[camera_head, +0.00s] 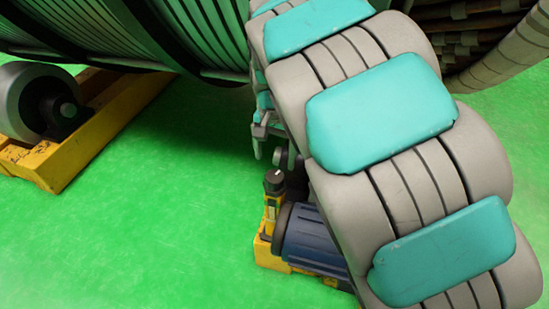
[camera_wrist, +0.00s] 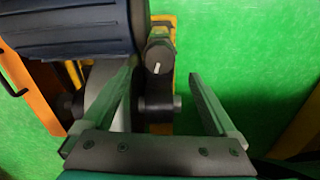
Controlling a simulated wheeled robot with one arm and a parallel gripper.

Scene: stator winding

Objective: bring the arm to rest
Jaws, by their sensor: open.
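My arm, grey with teal pads, reaches across the right of the head view and hides much behind it. My gripper (camera_head: 262,140) shows partly at its far end, above the green floor. In the wrist view my gripper (camera_wrist: 163,72) is open, its two fingers apart with nothing held between them. A black knob (camera_wrist: 160,56) with a white mark appears between the fingertips. In the head view this knob (camera_head: 274,181) tops a yellow upright part just below the gripper. I cannot tell whether a finger touches anything.
A dark blue ribbed motor (camera_head: 312,240) sits on a yellow base (camera_head: 264,252) beside my arm. A large ribbed cylinder (camera_head: 130,28) spans the top. A yellow stand (camera_head: 110,125) with a grey roller (camera_head: 22,100) is at left. Green floor (camera_head: 150,235) is clear at lower left.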

